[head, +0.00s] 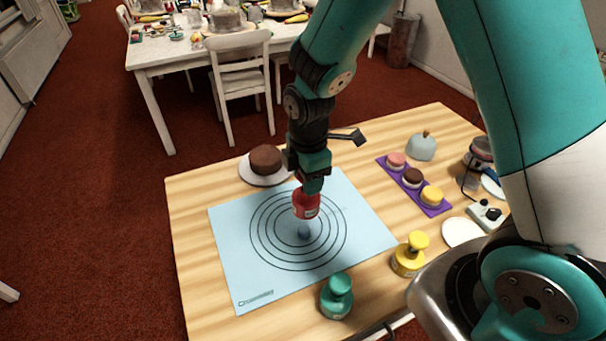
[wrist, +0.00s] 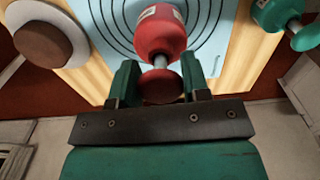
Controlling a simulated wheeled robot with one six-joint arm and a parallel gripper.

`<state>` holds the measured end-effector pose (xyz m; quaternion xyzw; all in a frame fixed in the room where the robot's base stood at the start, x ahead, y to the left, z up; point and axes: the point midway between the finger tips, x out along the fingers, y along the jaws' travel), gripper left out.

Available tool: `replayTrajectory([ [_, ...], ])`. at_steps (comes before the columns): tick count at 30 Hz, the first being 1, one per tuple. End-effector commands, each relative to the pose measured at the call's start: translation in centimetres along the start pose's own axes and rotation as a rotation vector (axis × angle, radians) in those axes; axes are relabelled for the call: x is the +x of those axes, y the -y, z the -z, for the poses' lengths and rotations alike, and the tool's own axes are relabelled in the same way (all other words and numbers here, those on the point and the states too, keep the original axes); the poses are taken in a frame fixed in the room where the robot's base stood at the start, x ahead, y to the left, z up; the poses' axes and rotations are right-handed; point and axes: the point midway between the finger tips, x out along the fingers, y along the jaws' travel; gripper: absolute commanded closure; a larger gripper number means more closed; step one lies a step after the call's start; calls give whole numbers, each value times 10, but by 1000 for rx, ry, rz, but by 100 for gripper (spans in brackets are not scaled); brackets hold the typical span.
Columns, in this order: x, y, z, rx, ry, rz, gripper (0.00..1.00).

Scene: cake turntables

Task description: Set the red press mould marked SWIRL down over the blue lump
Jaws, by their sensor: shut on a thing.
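The red press mould (head: 306,206) is held upright in my gripper (head: 312,184), above the ringed mat. In the wrist view the red mould (wrist: 160,36) hangs between the two green fingers of my gripper (wrist: 160,82), which are shut on its knob and stem. A pale label shows on its side, but I cannot read the marking. The blue lump (head: 304,232) sits on the mat near the middle of the rings. In the head view it lies just below the mould's lower edge, with a gap between them. The lump is hidden in the wrist view.
The light blue mat (head: 235,275) covers the table's middle. A teal press (head: 337,297) and a yellow press (head: 409,256) stand at its near right side. A brown cake (head: 265,160) on a plate is behind. A purple tray (head: 436,209) with small cakes lies right.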

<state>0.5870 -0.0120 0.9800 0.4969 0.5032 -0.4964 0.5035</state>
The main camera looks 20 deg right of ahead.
Motion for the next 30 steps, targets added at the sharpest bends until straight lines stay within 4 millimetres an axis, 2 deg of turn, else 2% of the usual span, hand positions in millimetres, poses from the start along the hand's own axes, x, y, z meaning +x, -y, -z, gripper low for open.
replayTrajectory([
  [3, -3, 11, 12, -208, 0, 1, 100],
  [7, -2, 16, 16, -316, 0, 0, 100],
  [22, 31, 17, 14, -326, 0, -1, 100],
  [30, 34, 17, 14, -325, 0, -1, 100],
])
